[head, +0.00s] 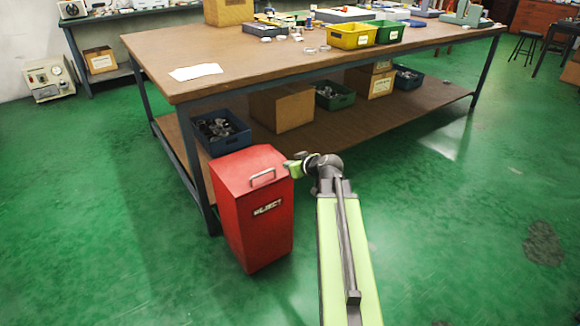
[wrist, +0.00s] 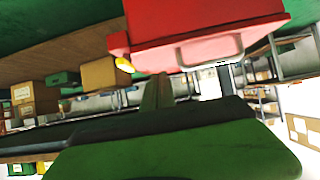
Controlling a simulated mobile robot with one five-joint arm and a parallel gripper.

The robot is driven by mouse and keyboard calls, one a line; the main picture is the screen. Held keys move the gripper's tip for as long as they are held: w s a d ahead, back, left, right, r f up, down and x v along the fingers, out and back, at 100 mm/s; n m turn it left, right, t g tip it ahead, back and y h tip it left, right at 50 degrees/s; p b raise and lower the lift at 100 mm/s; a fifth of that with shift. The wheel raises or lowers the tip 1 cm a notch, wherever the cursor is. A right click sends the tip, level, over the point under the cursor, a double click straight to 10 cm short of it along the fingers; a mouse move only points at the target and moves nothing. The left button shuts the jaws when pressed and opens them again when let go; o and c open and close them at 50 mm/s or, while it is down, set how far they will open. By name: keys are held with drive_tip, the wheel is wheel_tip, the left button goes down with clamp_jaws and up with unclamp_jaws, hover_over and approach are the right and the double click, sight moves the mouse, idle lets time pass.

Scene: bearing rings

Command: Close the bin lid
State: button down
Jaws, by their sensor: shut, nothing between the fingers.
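The red bin (head: 262,225) stands on the green floor by the workbench's near left leg, with a label on its front. Its red lid (head: 243,163) lies over the top, sloping down toward the front, and no open gap shows. A pale handle (head: 262,178) is on the lid's front part. My gripper (head: 291,168) is shut and empty at the right edge of the lid; I cannot tell whether it touches. In the wrist view, the red bin (wrist: 200,22) fills the top, close beyond my green gripper parts.
The wooden workbench (head: 240,65) stands behind the bin, with yellow and green trays on top. Its lower shelf holds a blue crate (head: 220,132) of parts and a cardboard box (head: 282,108). The green floor left and right of the bin is clear.

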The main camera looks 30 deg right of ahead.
drive_tip(key=s+d+r+p, duration=0.6)
drive_tip(key=s+d+r, duration=0.1)
drive_tip(key=s+r, duration=0.1)
drive_tip(key=shift+s+r+p, duration=0.2)
drive_tip(key=shift+s+p, duration=0.15)
drive_tip(key=shift+s, duration=0.4)
